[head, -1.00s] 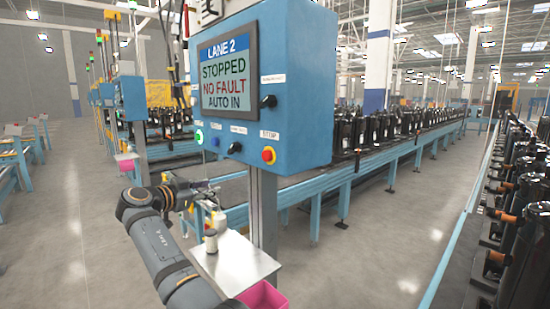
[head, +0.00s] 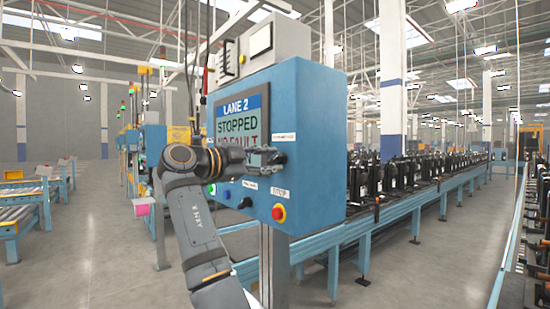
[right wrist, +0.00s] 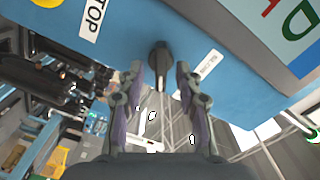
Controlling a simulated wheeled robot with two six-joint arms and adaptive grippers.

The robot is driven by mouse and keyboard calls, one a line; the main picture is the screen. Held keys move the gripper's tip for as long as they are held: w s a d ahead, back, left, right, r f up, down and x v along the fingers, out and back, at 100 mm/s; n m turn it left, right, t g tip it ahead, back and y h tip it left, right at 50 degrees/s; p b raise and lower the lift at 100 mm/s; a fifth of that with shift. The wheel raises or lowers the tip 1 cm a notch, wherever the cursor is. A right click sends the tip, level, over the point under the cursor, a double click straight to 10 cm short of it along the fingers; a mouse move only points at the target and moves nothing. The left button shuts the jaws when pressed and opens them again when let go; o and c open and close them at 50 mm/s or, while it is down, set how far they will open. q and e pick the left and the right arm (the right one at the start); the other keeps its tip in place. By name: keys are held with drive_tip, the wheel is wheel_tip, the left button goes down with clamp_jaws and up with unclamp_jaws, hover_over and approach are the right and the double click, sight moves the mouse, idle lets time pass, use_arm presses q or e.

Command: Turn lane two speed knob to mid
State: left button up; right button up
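The blue lane 2 control box (head: 315,135) fills the middle of the head view. Its screen (head: 241,118) reads LANE 2, STOPPED, with the lower lines partly hidden by my right arm. My right gripper (head: 279,157) is in front of the box's right side and hides the upper black knob in the head view. In the right wrist view this knob (right wrist: 158,58) shows between the fingertips of my open right gripper (right wrist: 160,72), with a white label (right wrist: 209,64) beside it. I cannot tell how deep the fingers reach around it. My left gripper is out of view.
Below on the box are another black knob (head: 245,203) and a red stop button (head: 279,212) on yellow. A conveyor (head: 385,213) with black compressors runs behind to the right. The floor (head: 425,265) in front of it is clear.

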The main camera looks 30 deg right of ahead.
drive_tip(key=shift+w+d, duration=0.15)
drive_tip(key=shift+d, duration=0.8)
clamp_jaws()
